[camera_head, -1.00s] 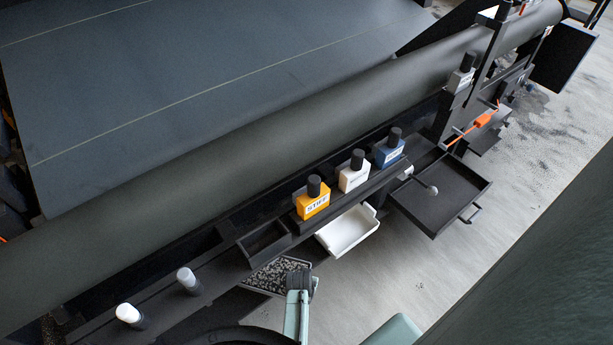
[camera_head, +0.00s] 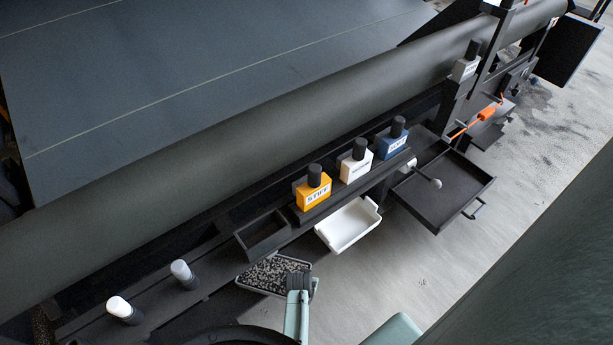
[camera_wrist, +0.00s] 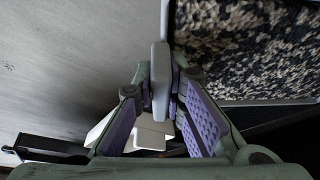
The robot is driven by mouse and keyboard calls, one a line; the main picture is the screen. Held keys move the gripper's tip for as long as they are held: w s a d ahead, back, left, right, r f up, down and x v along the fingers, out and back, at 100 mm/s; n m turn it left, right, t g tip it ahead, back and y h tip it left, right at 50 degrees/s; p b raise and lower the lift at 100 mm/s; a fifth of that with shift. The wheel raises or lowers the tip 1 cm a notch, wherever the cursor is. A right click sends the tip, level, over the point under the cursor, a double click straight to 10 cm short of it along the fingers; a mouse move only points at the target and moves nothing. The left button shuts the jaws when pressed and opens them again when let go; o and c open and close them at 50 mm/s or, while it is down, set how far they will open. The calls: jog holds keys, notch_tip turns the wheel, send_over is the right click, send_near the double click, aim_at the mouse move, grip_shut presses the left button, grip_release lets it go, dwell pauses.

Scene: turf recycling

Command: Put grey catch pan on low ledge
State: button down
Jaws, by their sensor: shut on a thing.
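My gripper (camera_head: 300,281) is at the pan's right end. In the wrist view my gripper (camera_wrist: 161,80) is closed on the pan's light grey grip bar. A long dark ledge (camera_head: 215,284) runs along the machine, above and left of the pan in the picture; I cannot tell if it is the low ledge.
A white tray (camera_head: 347,247) is right of the pan. A yellow bottle (camera_head: 312,198), a white bottle (camera_head: 354,172) and a blue bottle (camera_head: 392,150) stand above it. A black tray (camera_head: 418,222) is farther right. White-topped knobs (camera_head: 121,308) stand at left. Pale floor at lower right is open.

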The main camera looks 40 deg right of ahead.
jog(key=shift+f, duration=0.3)
jog(key=c, duration=1.6)
grip_release()
jog(key=o, duration=0.4)
jog(key=shift+c, duration=0.2)
jog(key=v, duration=0.7)
jog(key=shift+r, duration=0.25)
jog(key=shift+a, duration=0.15)
